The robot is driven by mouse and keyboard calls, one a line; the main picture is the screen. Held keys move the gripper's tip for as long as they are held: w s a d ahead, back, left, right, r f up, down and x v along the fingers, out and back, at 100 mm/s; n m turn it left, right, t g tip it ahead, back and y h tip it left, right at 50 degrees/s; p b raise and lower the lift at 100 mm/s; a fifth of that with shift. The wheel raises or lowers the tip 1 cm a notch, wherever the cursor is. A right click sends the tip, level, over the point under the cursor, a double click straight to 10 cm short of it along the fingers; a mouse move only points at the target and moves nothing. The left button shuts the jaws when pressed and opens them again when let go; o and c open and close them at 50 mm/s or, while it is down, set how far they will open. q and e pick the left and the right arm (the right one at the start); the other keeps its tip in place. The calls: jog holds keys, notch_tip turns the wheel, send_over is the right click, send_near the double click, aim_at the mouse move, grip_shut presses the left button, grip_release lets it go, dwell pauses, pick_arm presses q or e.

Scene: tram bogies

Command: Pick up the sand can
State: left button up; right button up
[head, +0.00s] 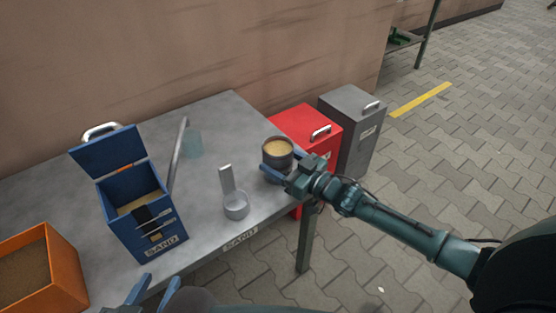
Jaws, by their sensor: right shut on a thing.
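The sand can (277,153) is a dark round can with tan sand inside, at the right end of the grey table. My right gripper (272,172) is shut on the can from its near right side. The can looks upright; I cannot tell whether its base touches the table. My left gripper (155,289) shows at the bottom edge with its two blue fingers apart, empty, in front of the table.
On the grey table (209,228) stand a blue open box labelled SAND (160,241), an orange box of brown grains (68,262), a grey scoop (236,204) and a clear cup (193,143). Red (303,128) and grey (357,137) bins stand beyond the right end.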

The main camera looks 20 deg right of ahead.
aim_at(281, 146)
pick_arm(q)
jog(key=shift+s, duration=0.15)
pick_arm(e)
jog(key=shift+r, duration=0.15)
jog(key=shift+r, duration=0.15)
jog(key=shift+r+p, duration=0.9)
jog(key=shift+r, duration=1.4)
jog(key=shift+r+p, duration=0.35)
jog(key=shift+r, duration=1.65)
pick_arm(q)
jog(key=shift+s+a+r+n+p, duration=0.1)
jog(key=shift+a+r+n, duration=0.15)
jog(key=shift+r, duration=0.3)
jog(key=shift+s+a+r+n+p, duration=0.1)
jog(key=shift+a+r+n, duration=0.1)
jog(key=shift+r, duration=0.4)
jog(key=shift+a+r+n+p, duration=0.15)
jog(key=shift+a+r, duration=0.1)
jog(key=shift+r, duration=0.3)
pick_arm(e)
jog(key=shift+r, duration=0.4)
jog(key=shift+a, duration=0.1)
